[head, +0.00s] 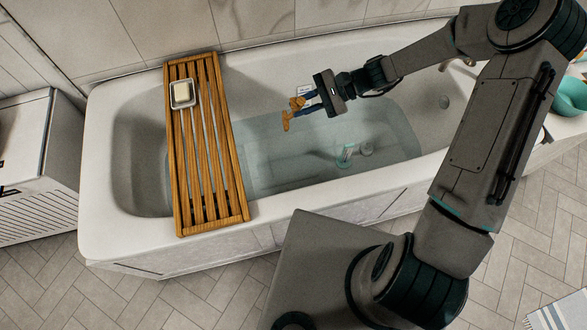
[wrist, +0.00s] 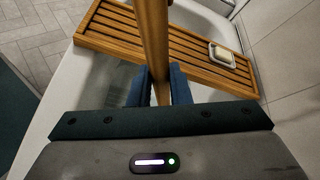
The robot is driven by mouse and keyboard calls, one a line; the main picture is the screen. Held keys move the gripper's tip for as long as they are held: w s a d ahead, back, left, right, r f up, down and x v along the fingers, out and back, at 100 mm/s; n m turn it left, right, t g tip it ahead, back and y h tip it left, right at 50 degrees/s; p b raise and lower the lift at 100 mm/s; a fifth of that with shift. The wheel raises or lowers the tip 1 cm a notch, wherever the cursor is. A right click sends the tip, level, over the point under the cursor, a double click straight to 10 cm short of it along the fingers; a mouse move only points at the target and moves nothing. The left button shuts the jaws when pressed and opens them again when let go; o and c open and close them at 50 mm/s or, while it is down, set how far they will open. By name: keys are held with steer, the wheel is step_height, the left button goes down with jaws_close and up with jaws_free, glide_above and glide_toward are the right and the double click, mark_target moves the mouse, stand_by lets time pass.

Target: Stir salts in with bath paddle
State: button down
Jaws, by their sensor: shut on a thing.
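The bathtub (head: 97,180) is white and holds clear water (head: 255,150). My gripper (head: 312,100) is over the tub near its far side, with its blue fingers shut on the wooden bath paddle (head: 286,122). In the wrist view the paddle's shaft (wrist: 153,40) stands between the blue fingers (wrist: 160,88). In the head view only short orange-brown parts of the paddle show beside the fingers. I cannot tell whether its end touches the water. A small clear container with a teal edge (head: 345,154) shows in the water area; I cannot tell whether it holds salts.
A slatted wooden caddy (head: 238,185) spans the tub at the left, bearing a soap dish (head: 183,95) with a pale bar. A teal bowl (head: 571,97) is at the right edge. A white cabinet (head: 30,135) stands left. The water between caddy and container is open.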

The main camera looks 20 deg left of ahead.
step_height(320, 180, up, 9)
steer(key=p, duration=0.6)
